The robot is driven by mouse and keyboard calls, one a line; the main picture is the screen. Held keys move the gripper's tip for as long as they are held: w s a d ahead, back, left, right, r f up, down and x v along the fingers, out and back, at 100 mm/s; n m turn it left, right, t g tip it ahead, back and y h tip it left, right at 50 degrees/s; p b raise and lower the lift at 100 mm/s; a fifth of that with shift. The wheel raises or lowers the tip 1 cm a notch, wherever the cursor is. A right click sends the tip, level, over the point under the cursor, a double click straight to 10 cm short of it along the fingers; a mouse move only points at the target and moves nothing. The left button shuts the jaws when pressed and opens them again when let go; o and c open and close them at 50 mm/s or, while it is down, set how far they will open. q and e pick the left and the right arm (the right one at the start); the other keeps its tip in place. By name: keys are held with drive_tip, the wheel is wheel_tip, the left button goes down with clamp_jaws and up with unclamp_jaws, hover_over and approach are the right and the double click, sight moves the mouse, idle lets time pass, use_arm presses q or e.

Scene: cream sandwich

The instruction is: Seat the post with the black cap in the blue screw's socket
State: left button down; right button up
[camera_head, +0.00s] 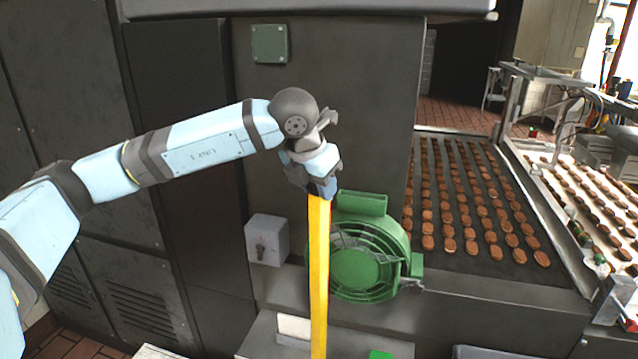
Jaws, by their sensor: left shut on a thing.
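A long yellow post (319,270) hangs nearly upright in the middle of the view. My left gripper (321,190) points down and is shut on its upper end. The post's lower end runs out of the bottom of the picture. I cannot make out a black cap; the post's top is hidden by the gripper. The blue screw and its socket are not seen. My right gripper is not in view.
A green blower (370,262) is just behind and right of the post. A grey switch box (267,240) is at left on the dark machine (335,110). A conveyor (520,270) carries many brown biscuits at right. A low grey box (262,336) stands at the bottom.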

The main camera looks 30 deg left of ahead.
use_arm(q)
drive_tip(key=shift+d+f, duration=0.1)
drive_tip(key=c, duration=0.8)
unclamp_jaws()
